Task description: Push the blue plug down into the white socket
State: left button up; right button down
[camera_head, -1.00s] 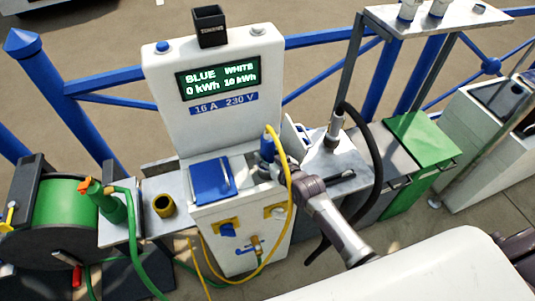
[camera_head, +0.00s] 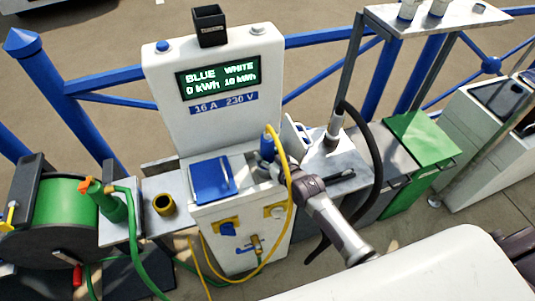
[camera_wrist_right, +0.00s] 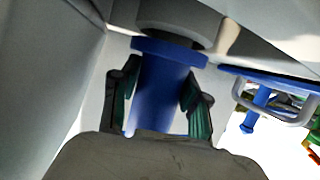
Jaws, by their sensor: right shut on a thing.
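The blue plug (camera_head: 267,143) stands upright on the right side of the white pedestal's ledge, with a yellow cable running from its top. In the right wrist view the blue plug (camera_wrist_right: 162,90) fills the space between the fingers, and its wider blue collar is against a round grey-white ring, the white socket (camera_wrist_right: 175,32). I cannot tell how deep the plug sits in it. My right gripper (camera_wrist_right: 160,95) is shut on the plug, and its fingers touch both sides; in the head view the right gripper (camera_head: 274,170) reaches in from the lower right. My left gripper is not in view.
A blue lid (camera_head: 213,180) covers the left side of the ledge. The yellow cable (camera_head: 289,205) loops down past my right wrist. A screen (camera_head: 218,79) reads BLUE 0 kWh, WHITE 10 kWh. A green hose reel (camera_head: 65,210) stands left; a black hose (camera_head: 378,170) hangs right.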

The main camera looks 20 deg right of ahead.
aim_at(271, 160)
jog(key=shift+f+b, duration=0.35)
jog(key=shift+f, duration=0.15)
jog(key=c, duration=0.8)
grip_release()
jog(key=shift+c, duration=0.2)
jog(key=shift+s+d+r+p, duration=0.15)
jog(key=shift+s+r+p, duration=0.2)
jog(key=shift+s+p, duration=0.4)
jog(key=p+v, duration=0.3)
jog(key=v, duration=0.1)
jog(key=shift+w, duration=0.1)
jog(key=p+v, duration=0.3)
jog(key=v, duration=0.1)
jog(key=shift+p+v, duration=0.5)
jog(key=shift+v, duration=0.3)
